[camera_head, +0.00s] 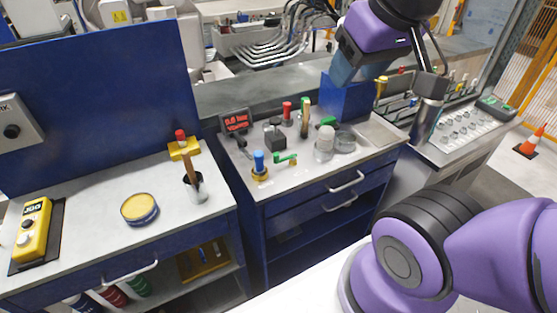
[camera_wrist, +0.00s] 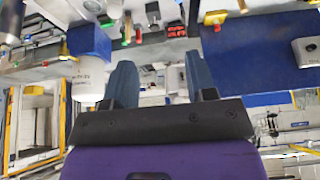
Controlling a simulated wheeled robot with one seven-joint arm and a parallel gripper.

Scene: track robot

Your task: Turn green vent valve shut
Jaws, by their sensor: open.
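A small green valve lever (camera_head: 284,159) with a brass fitting lies low on the grey top of the middle cabinet (camera_head: 240,175), near its front. A second green handle (camera_head: 328,121) stands farther back; I cannot tell which is the vent valve. My gripper (camera_head: 345,70) is high above the back right of this cabinet, well apart from both green handles. In the wrist view, its two blue-grey fingers (camera_wrist: 160,82) are apart with nothing between them. A small green part (camera_wrist: 126,40) shows near the top there, too small to identify.
On the middle cabinet stand a blue-topped valve (camera_head: 259,163), a red digital display (camera_head: 236,122), a black block (camera_head: 275,137) and a clear jar (camera_head: 324,144). A blue box (camera_head: 347,98) stands at the back. The left bench holds a yellow pendant (camera_head: 34,230) and a round tin (camera_head: 139,209).

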